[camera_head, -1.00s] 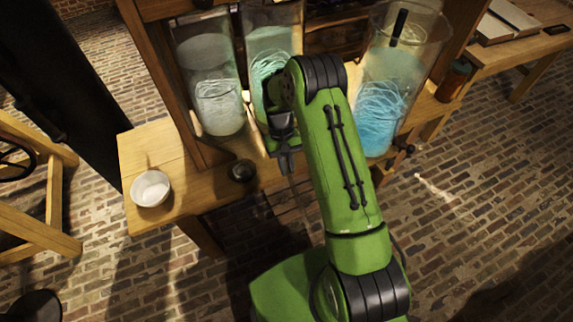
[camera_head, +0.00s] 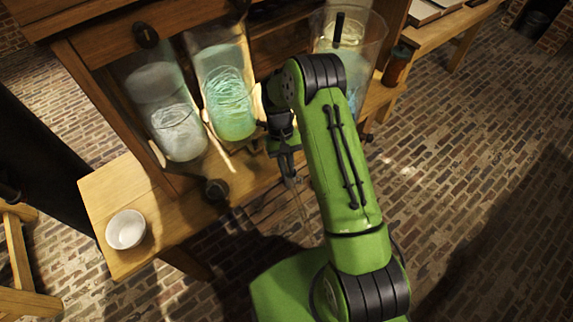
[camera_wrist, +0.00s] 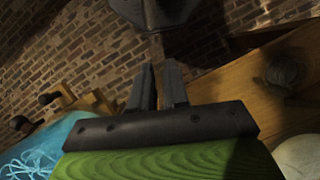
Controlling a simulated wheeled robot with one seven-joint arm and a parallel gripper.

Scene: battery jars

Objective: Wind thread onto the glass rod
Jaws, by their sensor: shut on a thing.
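My gripper (camera_head: 287,165) is in front of the bench, below the gap between the middle and right jars. Its fingers also show in the wrist view (camera_wrist: 158,88). A thin, faint glass rod (camera_head: 302,207) hangs below the fingertips; it is hard to make out. The left jar (camera_head: 172,120) holds whitish thread, and the middle jar (camera_head: 226,95) holds pale green thread. The right jar (camera_head: 362,40) is partly hidden by my arm; blue shows low in it. Pale threads (camera_wrist: 35,160) on blue show in the wrist view. I cannot see whether thread is on the rod.
A white bowl (camera_head: 126,230) stands on the left end of the wooden bench (camera_head: 165,250). A reddish-brown jar (camera_head: 397,66) stands at the right. The brick floor (camera_head: 470,190) at right is clear.

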